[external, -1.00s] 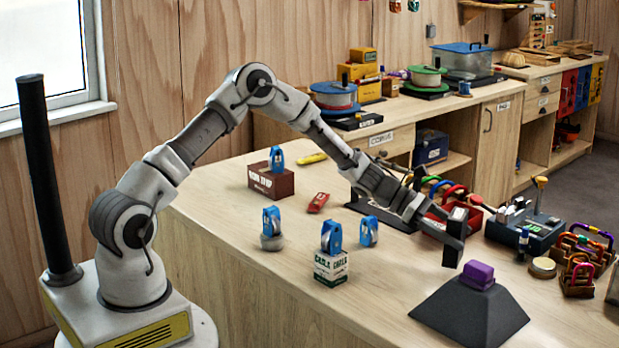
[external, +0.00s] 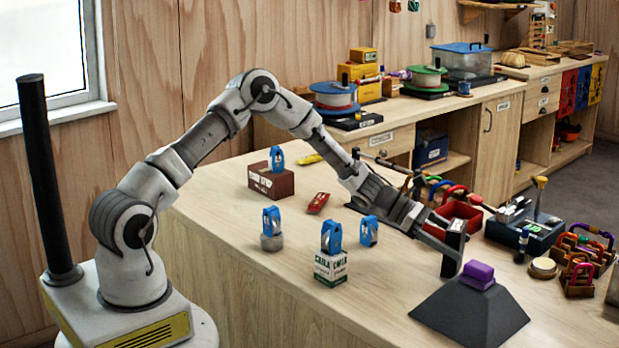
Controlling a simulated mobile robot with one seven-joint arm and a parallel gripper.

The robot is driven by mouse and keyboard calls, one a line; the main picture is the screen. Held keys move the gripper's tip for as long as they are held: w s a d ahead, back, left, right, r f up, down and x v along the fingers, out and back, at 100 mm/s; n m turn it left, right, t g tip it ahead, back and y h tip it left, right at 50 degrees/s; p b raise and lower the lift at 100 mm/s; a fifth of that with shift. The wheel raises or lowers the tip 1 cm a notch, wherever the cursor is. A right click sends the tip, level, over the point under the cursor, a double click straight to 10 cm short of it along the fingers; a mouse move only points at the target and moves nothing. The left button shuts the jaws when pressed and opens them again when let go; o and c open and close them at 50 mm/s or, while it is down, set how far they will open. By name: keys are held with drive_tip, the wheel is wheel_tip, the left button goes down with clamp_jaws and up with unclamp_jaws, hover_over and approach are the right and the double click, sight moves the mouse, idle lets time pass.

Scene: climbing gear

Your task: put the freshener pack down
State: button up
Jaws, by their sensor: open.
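A small purple block (external: 477,275), which seems to be the freshener pack, rests on the flat top of a dark grey tapered stand (external: 470,315) at the front right of the table. My gripper (external: 454,252) is open, with its dark fingers just left of and slightly above the purple block. I see nothing between the fingers, and the block looks apart from them. The exact gap in depth is hard to tell from this view.
Blue pulley-like pieces stand on a white box (external: 331,268), a brown box (external: 271,182) and a grey puck (external: 271,242). A red bin (external: 452,226), a dark tool tray (external: 521,228) and carabiner racks (external: 578,275) crowd the right side. The table's front left is clear.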

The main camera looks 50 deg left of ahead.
drive_tip(key=v, duration=1.2)
drive_tip(key=s+a+r+m+g+y, duration=0.1)
drive_tip(key=s+a+r+m+y, duration=0.15)
drive_tip(key=s+r+m, duration=0.55)
drive_tip(key=s+a+r+m+g+y, duration=0.1)
drive_tip(key=s+r+m+g+y, duration=0.3)
drive_tip(key=s, duration=0.6)
drive_tip(key=s+a+r+m+t+y, duration=0.2)
drive_tip(key=s+a+m, duration=0.3)
drive_tip(key=s, duration=0.3)
drive_tip(key=s+a+r+m+t+y, duration=0.2)
drive_tip(key=s+a+m+t+y, duration=0.1)
drive_tip(key=s+a, duration=0.5)
drive_tip(key=shift+s+a+m+y, duration=0.35)
drive_tip(key=shift+s+m+y, duration=0.15)
drive_tip(key=shift+m, duration=0.7)
